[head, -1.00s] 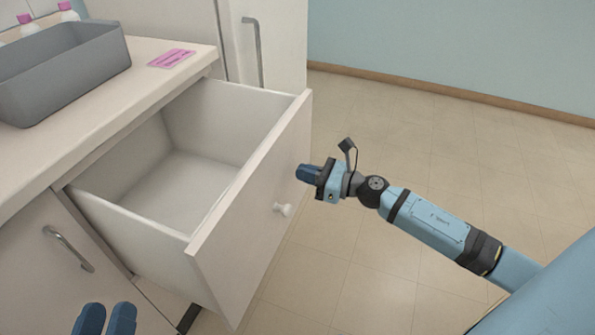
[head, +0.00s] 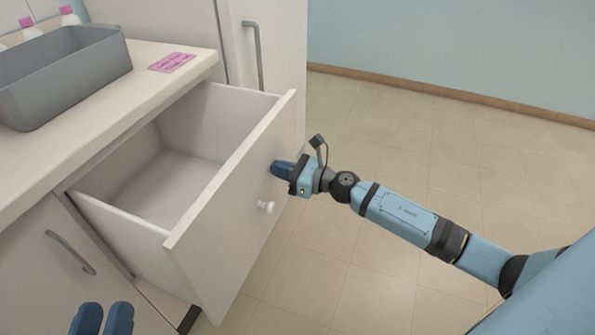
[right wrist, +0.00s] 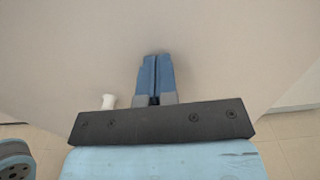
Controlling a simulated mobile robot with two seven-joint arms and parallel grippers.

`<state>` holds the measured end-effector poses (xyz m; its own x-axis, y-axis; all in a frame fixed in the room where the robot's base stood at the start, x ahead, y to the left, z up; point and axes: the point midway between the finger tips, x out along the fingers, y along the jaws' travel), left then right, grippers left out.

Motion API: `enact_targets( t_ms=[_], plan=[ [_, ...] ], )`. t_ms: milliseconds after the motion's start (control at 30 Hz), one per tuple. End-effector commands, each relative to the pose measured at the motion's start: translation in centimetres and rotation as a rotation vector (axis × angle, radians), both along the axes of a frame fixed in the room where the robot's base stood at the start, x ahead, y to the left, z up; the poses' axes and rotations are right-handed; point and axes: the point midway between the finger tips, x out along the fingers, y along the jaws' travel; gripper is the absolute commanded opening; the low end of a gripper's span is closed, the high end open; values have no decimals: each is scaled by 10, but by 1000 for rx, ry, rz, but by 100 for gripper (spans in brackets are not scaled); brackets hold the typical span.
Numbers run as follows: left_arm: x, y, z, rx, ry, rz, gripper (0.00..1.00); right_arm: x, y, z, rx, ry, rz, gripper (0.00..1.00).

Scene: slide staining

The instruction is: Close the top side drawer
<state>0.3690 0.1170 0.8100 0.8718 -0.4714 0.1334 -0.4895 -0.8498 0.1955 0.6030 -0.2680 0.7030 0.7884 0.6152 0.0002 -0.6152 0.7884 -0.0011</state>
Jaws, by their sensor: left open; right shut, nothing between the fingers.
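The top side drawer (head: 228,205) is pulled out from under the counter and is empty. Its pale front has a small white knob (head: 265,206), which also shows in the right wrist view (right wrist: 109,101). My right gripper (head: 276,168) is shut and empty, with its fingertips at the drawer front, above and beside the knob. In the right wrist view my right gripper (right wrist: 154,62) points straight at the front panel; whether it touches cannot be told for sure. My left gripper (head: 103,318) is open and empty at the bottom left, in front of the lower cabinet.
The counter (head: 60,150) carries a grey bin (head: 70,80), a pink card (head: 172,62) and pink-capped bottles (head: 69,17). A tall cabinet with a bar handle (head: 256,60) stands behind the drawer. The floor (head: 440,150) to the right is clear.

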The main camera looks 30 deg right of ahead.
Motion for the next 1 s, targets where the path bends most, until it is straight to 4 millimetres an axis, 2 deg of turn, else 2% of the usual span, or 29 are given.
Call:
enact_targets(
  t_ms=[100,267,400,600,800,1000],
  plan=[
    [0,1,9,-10,-21,6,43,30,24,5,4,-3,1,0],
    [-2,1,8,-18,-30,11,43,74,58,3,3,-4,0,0],
    [-2,0,-1,-14,-15,7,43,112,88,1,2,-3,1,0],
    [0,-1,-20,21,43,-11,43,158,124,-2,2,-2,1,0],
    [1,-3,-41,52,102,-32,43,189,148,-2,1,-2,1,0],
    [1,-4,-51,69,136,-44,43,204,160,-1,1,0,0,0]
  ],
)
